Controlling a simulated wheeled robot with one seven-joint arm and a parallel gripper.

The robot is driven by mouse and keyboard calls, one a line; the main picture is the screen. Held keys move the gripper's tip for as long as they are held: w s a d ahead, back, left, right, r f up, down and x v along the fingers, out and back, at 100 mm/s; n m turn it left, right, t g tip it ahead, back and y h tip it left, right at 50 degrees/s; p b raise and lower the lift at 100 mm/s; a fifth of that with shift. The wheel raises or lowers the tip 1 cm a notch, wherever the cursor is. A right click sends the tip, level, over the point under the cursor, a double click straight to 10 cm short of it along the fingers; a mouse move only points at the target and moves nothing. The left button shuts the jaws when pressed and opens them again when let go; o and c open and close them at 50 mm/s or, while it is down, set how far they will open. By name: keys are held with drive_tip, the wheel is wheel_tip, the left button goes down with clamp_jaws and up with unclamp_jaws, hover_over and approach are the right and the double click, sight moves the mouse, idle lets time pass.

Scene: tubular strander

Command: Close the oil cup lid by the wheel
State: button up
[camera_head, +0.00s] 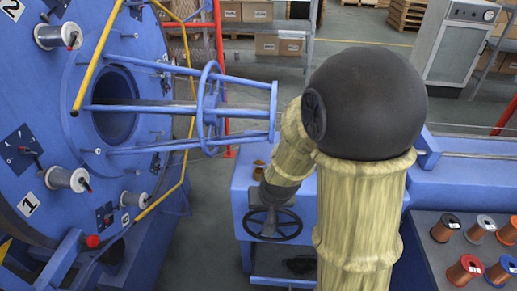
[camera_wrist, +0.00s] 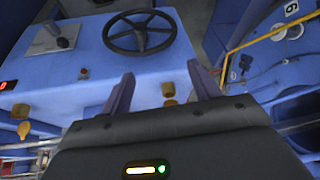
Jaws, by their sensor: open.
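The dark handwheel (camera_wrist: 140,33) is at the top of the wrist view, on the blue machine housing, and shows in the head view (camera_head: 272,223) below my arm. A small brass oil cup (camera_wrist: 170,102) is below the wheel in the wrist view, with a brass piece, apparently its lid (camera_wrist: 168,88), standing above it. The lid looks raised, but the exact angle is unclear. My gripper (camera_wrist: 160,72) is open and empty. Its fingers lie either side of the cup in the picture; contact is not visible. In the head view my arm hides most of the gripper.
Another brass cup (camera_wrist: 22,129) is at the left of the wrist view, near a lever plate (camera_wrist: 55,40). A large blue disc (camera_head: 50,120) with spools and a blue cage (camera_head: 210,110) stand left in the head view. A spool table (camera_head: 450,260) is right.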

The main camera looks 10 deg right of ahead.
sight(258, 160)
drive_tip(key=w+a+r+m+t+h+p, duration=0.1)
drive_tip(key=w+r+m+t+h+p, duration=0.1)
drive_tip(key=w+r+p, duration=0.5)
drive_tip(key=w+t+h+p, duration=0.1)
drive_tip(key=w+p, duration=0.2)
drive_tip(key=p, duration=0.2)
drive_tip(key=shift+w+r+t, duration=0.25)
drive_tip(key=shift+r+t, duration=0.1)
drive_tip(key=shift+t, duration=0.05)
drive_tip(key=p+x, duration=0.2)
drive_tip(key=x, duration=1.5)
drive_tip(key=shift+w+f+p, duration=0.1)
drive_tip(key=shift+f+p, duration=0.05)
drive_tip(key=shift+p, duration=0.2)
drive_tip(key=c, duration=1)
